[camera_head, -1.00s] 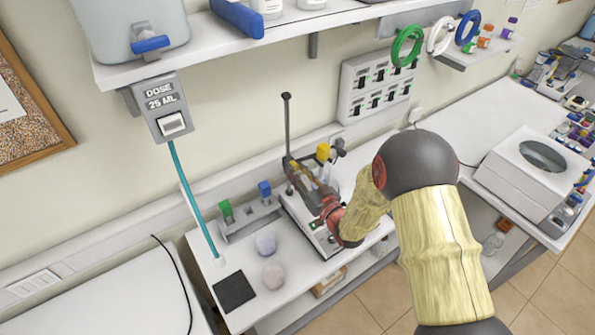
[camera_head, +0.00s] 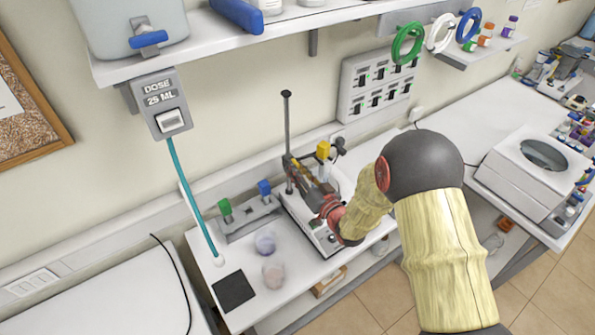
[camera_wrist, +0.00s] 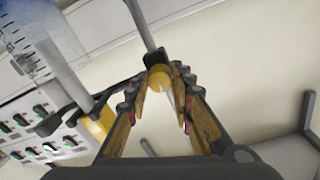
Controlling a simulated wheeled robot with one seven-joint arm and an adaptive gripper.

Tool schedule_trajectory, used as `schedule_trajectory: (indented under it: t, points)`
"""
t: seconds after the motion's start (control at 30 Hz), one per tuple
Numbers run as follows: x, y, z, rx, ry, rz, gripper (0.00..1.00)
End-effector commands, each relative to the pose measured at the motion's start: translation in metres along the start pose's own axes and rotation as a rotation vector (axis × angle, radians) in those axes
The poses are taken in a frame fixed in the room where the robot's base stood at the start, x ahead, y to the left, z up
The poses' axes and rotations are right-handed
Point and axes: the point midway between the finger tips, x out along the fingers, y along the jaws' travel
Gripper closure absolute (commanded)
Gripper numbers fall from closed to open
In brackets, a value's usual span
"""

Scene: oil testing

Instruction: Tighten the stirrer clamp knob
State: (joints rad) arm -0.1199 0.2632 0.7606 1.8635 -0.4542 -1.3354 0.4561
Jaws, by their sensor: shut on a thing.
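The stirrer (camera_head: 322,240) is a white base on the bench with a dark upright rod (camera_head: 287,125). A yellow block (camera_head: 323,150) stands beside the rod, behind my gripper (camera_head: 308,180). In the wrist view, the round yellow clamp knob (camera_wrist: 160,76) lies between the two fingers of my gripper (camera_wrist: 162,90), and the fingers are shut on it. The grey rod (camera_wrist: 147,28) runs up just behind the knob. Another yellow part (camera_wrist: 100,126) is left of the fingers. My arm and gripper hide much of the clamp in the head view.
Two small cups (camera_head: 265,241) and a black pad (camera_head: 234,291) are left of the stirrer. A rack with green and blue pieces (camera_head: 250,216) stands behind them. A dose dispenser (camera_head: 163,105) with a teal tube hangs nearby. The bench right of the stirrer is mostly clear.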

Motion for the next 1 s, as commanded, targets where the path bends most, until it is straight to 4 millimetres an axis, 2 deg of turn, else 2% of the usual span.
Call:
schedule_trajectory:
  t: [1.0]
  points:
    - [0.0004, 0.0006, -0.0014, 0.944, -0.031, 0.005, 1.00]
